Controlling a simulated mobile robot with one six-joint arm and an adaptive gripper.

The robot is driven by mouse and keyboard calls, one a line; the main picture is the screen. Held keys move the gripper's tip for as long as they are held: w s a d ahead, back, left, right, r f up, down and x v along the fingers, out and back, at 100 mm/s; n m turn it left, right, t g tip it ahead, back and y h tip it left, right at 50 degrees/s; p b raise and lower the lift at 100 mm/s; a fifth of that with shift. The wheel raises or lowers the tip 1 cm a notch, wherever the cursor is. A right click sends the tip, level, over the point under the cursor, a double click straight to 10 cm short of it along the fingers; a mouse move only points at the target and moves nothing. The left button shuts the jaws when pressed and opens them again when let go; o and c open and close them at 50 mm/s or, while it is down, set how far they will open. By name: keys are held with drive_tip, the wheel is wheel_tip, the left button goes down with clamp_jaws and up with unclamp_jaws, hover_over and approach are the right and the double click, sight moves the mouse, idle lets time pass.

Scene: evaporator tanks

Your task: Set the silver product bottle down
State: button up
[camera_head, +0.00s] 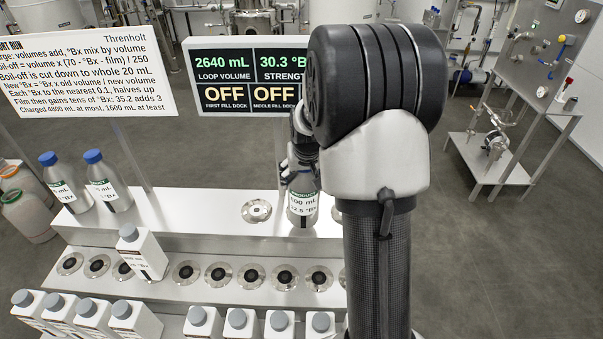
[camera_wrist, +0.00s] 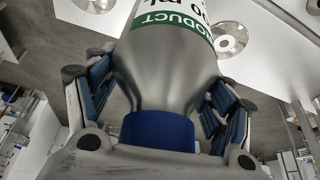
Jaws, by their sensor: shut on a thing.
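The silver product bottle (camera_wrist: 165,75) fills the middle of the wrist view, with a blue cap and a green and white label. My gripper (camera_wrist: 158,100) is shut on it, with blue-padded fingers on both sides below the cap. In the head view the held bottle (camera_head: 302,205) is upright at the back shelf, right of an empty round metal dock (camera_head: 257,210). My arm hides part of it and most of my gripper. I cannot tell whether its base touches the shelf.
Two silver bottles with blue caps (camera_head: 107,183) stand at the shelf's left. A white bottle (camera_head: 142,252) stands in the row of round docks (camera_head: 187,272), and several grey-capped white bottles (camera_head: 133,320) line the front. A display panel (camera_head: 253,78) and a text sign (camera_head: 85,75) stand behind.

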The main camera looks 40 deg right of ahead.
drive_tip(key=w+d+f, duration=0.2)
drive_tip(key=w+f, duration=0.1)
drive_tip(key=w, duration=0.2)
drive_tip(key=shift+d+f, duration=0.25)
drive_tip(key=shift+d, duration=0.15)
drive_tip(key=shift+f, duration=0.1)
drive_tip(key=o, duration=1.4)
